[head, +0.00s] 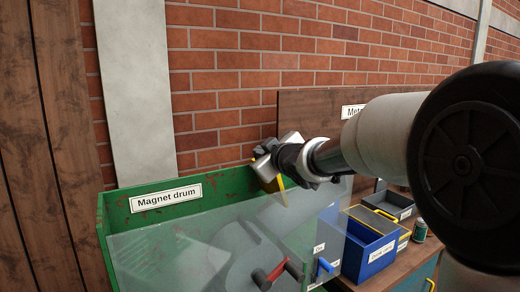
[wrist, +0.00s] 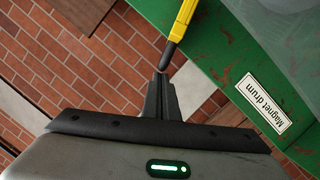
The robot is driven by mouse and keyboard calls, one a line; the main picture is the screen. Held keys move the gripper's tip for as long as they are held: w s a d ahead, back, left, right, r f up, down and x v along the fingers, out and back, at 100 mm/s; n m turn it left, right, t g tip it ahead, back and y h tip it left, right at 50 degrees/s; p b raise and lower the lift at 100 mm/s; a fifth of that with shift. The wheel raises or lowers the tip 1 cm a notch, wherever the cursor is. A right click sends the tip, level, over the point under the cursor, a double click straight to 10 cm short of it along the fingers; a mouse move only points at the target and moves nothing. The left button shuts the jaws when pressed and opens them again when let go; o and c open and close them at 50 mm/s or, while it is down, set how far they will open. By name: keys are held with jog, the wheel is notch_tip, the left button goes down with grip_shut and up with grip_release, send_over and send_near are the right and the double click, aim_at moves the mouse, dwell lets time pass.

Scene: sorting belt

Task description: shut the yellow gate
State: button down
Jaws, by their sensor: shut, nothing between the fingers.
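A yellow bar with a dark tip (wrist: 182,22) stands at the green housing's edge in the wrist view. It looks like the yellow gate's lever, but the gate itself is not clearly visible. In the head view a small part of the yellow bar (head: 271,185) shows just below my gripper (head: 264,163). My gripper is shut and empty. In the wrist view its fingertips (wrist: 161,74) are close to the bar's dark tip; I cannot tell whether they touch.
The green "Magnet drum" housing (head: 117,209) has a clear panel in front. A red handle (head: 276,271) and a blue handle (head: 326,265) are at its lower right. A blue bin (head: 368,253) and several other bins stand right. A brick wall (head: 225,80) is behind.

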notch_tip(320, 180, down, 8)
jog(key=w+d+b, duration=0.1)
jog(key=d+b, duration=0.1)
jog(key=b, duration=0.3)
jog(key=shift+w+d+f, duration=0.15)
jog(key=shift+d, duration=0.05)
jog(key=shift+f, duration=0.1)
